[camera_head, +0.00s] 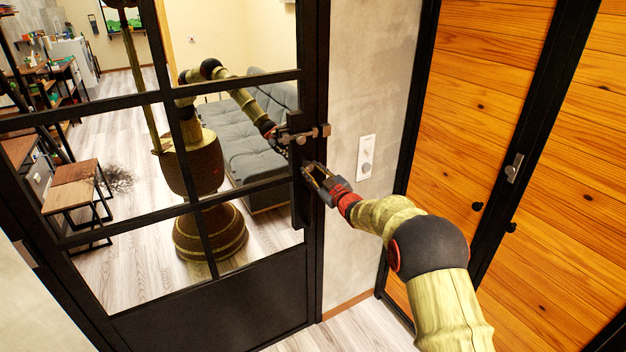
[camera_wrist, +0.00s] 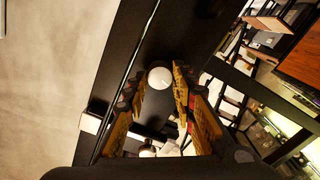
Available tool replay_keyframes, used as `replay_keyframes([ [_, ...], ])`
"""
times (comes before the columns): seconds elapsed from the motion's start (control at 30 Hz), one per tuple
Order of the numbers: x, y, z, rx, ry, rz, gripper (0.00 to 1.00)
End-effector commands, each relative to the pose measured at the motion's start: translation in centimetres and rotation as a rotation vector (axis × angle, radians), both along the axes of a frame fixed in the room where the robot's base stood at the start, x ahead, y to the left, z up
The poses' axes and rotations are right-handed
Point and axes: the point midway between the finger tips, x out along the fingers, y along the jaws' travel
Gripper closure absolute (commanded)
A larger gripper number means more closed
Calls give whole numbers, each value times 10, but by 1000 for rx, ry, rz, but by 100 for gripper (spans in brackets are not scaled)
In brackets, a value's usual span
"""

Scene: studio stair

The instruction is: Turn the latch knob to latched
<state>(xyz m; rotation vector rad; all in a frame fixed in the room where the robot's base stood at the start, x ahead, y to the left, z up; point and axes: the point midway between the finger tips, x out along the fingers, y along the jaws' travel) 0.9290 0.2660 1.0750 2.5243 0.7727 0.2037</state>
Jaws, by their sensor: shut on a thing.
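The latch knob (camera_wrist: 159,78) is a pale round disc on a dark door frame in the wrist view. My gripper (camera_wrist: 160,84) has one finger on each side of it and is shut on it. In the head view my gripper (camera_head: 308,172) reaches the black edge of the glazed door (camera_head: 312,235), and its fingers hide the knob there. A metal latch bar (camera_head: 304,133) lies roughly level across the door edge just above my gripper. I see no mark that tells the knob's turn angle.
A white switch plate (camera_head: 366,157) is on the grey wall right of my gripper. Orange wooden doors (camera_head: 490,90) with black frames stand further right. A grey sofa (camera_head: 245,140) and wooden stools (camera_head: 75,185) show in the glass, with my own reflection.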

Motion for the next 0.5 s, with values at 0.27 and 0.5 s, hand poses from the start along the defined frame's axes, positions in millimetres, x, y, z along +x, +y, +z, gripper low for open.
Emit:
replay_keyframes([
  [0.27,0,0,-2,-148,-100,0,99],
  [0.5,0,0,-2,-215,-145,1,99],
])
